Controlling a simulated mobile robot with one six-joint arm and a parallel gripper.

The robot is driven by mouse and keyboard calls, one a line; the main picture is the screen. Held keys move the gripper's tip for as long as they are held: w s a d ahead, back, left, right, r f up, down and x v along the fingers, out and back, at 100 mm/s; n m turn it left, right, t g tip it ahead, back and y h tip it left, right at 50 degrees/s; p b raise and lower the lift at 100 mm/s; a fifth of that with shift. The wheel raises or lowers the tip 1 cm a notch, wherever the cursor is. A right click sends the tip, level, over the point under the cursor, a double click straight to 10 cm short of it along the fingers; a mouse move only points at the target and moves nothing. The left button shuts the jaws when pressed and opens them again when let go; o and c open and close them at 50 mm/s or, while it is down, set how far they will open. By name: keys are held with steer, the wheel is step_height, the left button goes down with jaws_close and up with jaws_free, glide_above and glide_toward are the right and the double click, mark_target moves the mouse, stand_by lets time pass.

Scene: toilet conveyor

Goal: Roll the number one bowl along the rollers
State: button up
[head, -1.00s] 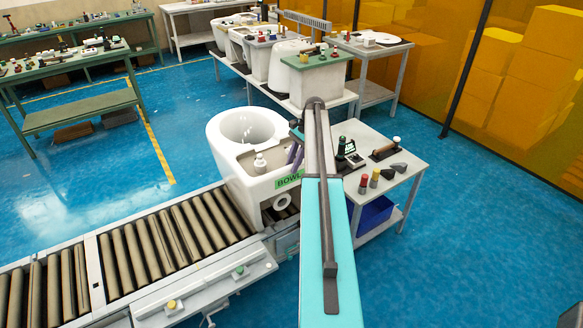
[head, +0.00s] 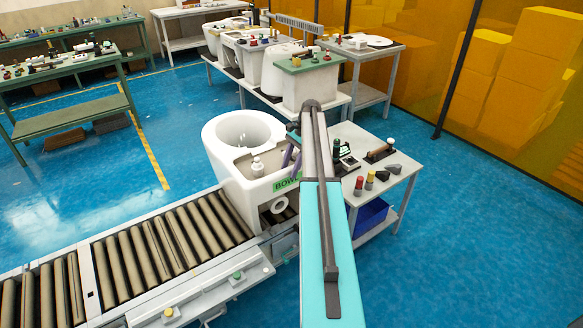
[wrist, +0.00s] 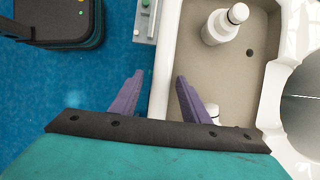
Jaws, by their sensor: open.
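The white toilet bowl (head: 232,172) stands upright at the right end of the roller conveyor (head: 160,245). A green label reading "BOWL" (head: 287,184) is on its side, partly hidden by my arm; I see no number. A white bottle-like fitting (head: 257,167) stands on its beige deck. In the wrist view, my gripper (wrist: 160,76) is open and empty, with purple fingers. The left finger is over the floor and the right one over the deck edge, with the white bowl wall (wrist: 163,50) between. I cannot tell whether they touch it. The gripper also shows beside the bowl in the head view (head: 292,153).
A small table (head: 395,172) with tools and coloured pieces stands just right of the bowl. Another table behind holds more white bowls (head: 290,70). A control panel with buttons (head: 200,292) runs along the conveyor's front. Open blue floor lies at left and right.

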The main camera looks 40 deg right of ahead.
steer(key=shift+r, duration=0.1)
steer(key=b+v, duration=0.4)
steer(key=v, duration=0.9)
steer(key=shift+d+r, duration=0.2)
steer(key=shift+r, duration=0.1)
steer(key=shift+s, duration=0.15)
steer(key=s+a+r+p, duration=0.2)
steer(key=s+p, duration=0.4)
steer(key=s, duration=1.1)
steer(key=shift+s+a+r, duration=0.25)
steer(key=shift+s+r, duration=0.1)
steer(key=shift+r, duration=0.1)
